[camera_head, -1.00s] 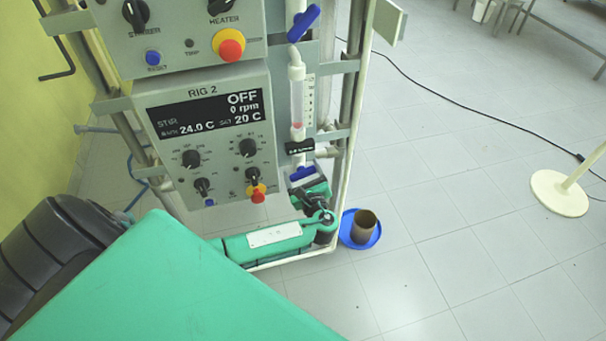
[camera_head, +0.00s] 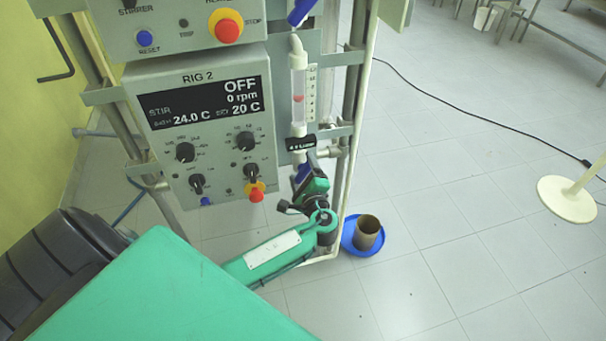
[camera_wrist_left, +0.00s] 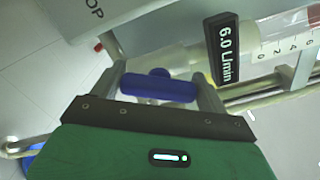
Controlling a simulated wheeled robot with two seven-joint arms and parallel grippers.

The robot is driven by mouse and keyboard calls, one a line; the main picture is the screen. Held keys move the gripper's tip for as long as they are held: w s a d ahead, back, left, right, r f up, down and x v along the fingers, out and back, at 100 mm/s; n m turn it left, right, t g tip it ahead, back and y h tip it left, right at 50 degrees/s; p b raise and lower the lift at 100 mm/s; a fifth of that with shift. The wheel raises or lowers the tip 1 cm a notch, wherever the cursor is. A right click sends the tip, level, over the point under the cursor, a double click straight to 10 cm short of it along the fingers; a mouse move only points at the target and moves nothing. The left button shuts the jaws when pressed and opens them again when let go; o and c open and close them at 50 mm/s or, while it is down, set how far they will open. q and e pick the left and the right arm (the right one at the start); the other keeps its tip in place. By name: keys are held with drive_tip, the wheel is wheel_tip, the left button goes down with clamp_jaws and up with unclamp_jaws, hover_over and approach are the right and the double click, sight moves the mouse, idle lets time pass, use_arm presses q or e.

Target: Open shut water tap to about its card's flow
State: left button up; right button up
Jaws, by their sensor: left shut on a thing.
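The water tap's blue handle (camera_head: 302,173) is low on the rig, under a black card (camera_head: 300,143). The card reads 6.0 L/min in the left wrist view (camera_wrist_left: 222,52). My left gripper (camera_head: 305,182) is shut on the handle, which lies between its fingers in the left wrist view (camera_wrist_left: 150,88). In the head view the handle is tilted and partly hidden by the gripper. The clear flow tube (camera_head: 298,80) above has a red float (camera_head: 298,99) near mid-height. My right gripper is not in view.
The RIG 2 panel (camera_head: 205,145) with its knobs and a red-yellow button (camera_head: 256,192) is left of the tap. Metal frame posts (camera_head: 352,100) stand right of the tube. A brown cup (camera_head: 367,232) stands on a blue dish (camera_head: 350,246) on the floor.

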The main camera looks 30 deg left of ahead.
use_arm(q)
drive_tip(key=shift+f, duration=0.1)
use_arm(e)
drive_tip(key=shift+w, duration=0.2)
use_arm(q)
drive_tip(key=o, duration=1)
drive_tip(key=shift+s, duration=0.1)
drive_tip(key=shift+s+d, duration=0.2)
drive_tip(key=shift+d, duration=0.1)
drive_tip(key=b+v, duration=0.2)
drive_tip(key=v, duration=1.1)
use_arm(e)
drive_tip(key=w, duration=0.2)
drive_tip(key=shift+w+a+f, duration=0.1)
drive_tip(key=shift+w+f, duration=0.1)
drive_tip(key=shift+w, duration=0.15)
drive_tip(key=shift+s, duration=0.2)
